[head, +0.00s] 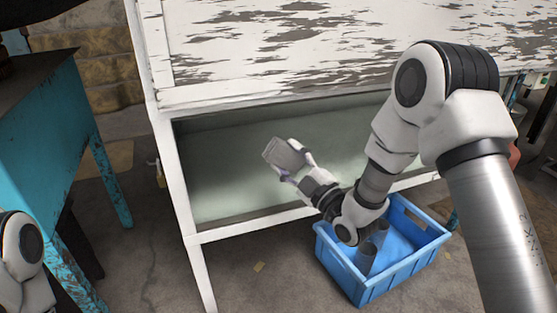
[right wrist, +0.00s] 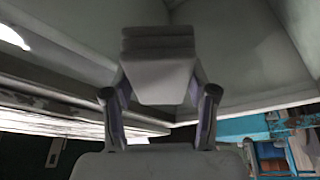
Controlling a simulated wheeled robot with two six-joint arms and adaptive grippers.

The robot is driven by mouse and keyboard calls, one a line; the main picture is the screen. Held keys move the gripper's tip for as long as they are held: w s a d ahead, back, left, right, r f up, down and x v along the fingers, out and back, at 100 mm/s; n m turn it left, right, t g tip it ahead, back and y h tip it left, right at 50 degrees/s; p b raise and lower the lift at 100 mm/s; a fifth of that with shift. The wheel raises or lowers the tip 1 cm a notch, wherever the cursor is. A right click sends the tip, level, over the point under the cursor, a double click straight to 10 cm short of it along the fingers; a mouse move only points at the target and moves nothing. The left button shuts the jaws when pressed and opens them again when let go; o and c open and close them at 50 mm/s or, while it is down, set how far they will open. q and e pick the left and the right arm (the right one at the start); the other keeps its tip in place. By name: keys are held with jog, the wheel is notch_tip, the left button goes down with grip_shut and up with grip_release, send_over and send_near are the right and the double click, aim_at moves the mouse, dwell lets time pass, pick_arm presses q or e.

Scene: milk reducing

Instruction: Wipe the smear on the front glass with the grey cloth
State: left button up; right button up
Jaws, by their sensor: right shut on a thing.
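The grey cloth (head: 281,153) is a folded, block-like pad held in my right gripper (head: 294,164). In the right wrist view the cloth (right wrist: 158,75) sits between the two fingers, with its folded layers at the top. My right gripper is shut on it. The cloth is in front of the pale, greenish front glass (head: 225,160) of the white cabinet; I cannot tell whether it touches the glass. I cannot make out a distinct smear; the glass has only soft lighter areas. My left gripper is out of view.
The white cabinet frame (head: 182,180) with peeling paint surrounds the glass. A blue crate (head: 366,291) with grey cylinders (head: 365,258) stands on the floor below my right arm. A worn teal table (head: 50,135) stands at left. The floor between table and cabinet is mostly clear.

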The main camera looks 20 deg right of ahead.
jog(key=shift+w+d+r+p, duration=0.15)
jog(key=shift+d+p, duration=0.3)
jog(key=shift+d, duration=1.6)
jog(key=shift+s, duration=2.95)
jog(key=shift+s+d+p, duration=0.1)
jog(key=shift+s+p, duration=0.25)
jog(key=shift+s, duration=1.15)
